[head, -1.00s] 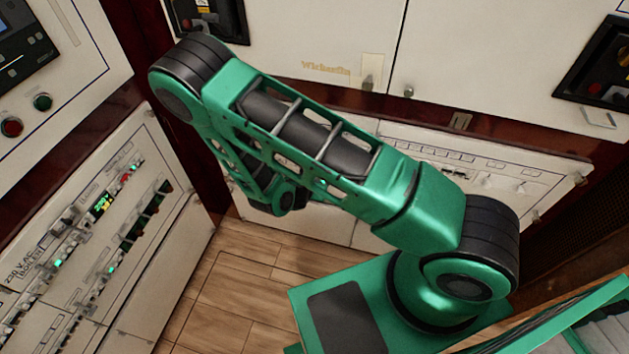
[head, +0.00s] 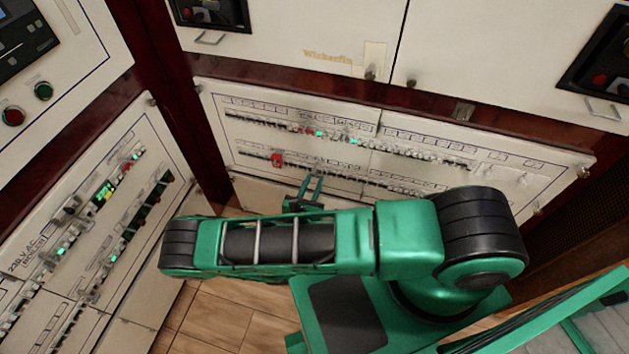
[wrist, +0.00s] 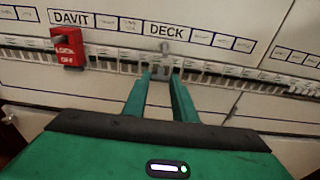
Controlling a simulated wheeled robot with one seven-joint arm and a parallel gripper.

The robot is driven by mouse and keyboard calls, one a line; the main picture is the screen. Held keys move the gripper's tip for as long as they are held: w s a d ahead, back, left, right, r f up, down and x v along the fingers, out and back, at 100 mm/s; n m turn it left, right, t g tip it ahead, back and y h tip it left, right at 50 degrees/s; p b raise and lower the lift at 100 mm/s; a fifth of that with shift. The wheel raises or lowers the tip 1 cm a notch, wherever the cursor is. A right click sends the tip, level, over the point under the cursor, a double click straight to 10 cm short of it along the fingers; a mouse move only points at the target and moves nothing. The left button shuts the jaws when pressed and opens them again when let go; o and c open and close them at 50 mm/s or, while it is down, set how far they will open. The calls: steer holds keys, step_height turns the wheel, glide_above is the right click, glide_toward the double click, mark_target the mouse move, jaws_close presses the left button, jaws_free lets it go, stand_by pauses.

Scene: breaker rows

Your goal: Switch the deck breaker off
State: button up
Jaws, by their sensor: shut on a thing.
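The deck breaker (wrist: 161,68) is a small grey switch in the lower breaker row, just below the label "DECK" (wrist: 166,31). My gripper (wrist: 160,82) has its two green fingers on either side of this switch and is shut on it. In the head view my gripper (head: 317,178) reaches the lower row of the back panel. The fingers and the small size hide which way the switch is set.
A red lock-off piece (wrist: 67,47) sits on the breaker under "DAVIT", left of my gripper; it also shows in the head view (head: 277,160). Several other breakers line the row closely. Another breaker panel (head: 110,200) stands at the left.

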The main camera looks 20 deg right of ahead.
steer(key=shift+f+t, duration=0.3)
steer(key=shift+f, duration=0.1)
stand_by(0.3)
steer(key=o, duration=1)
steer(key=shift+o, duration=0.2)
steer(key=shift+r, duration=0.1)
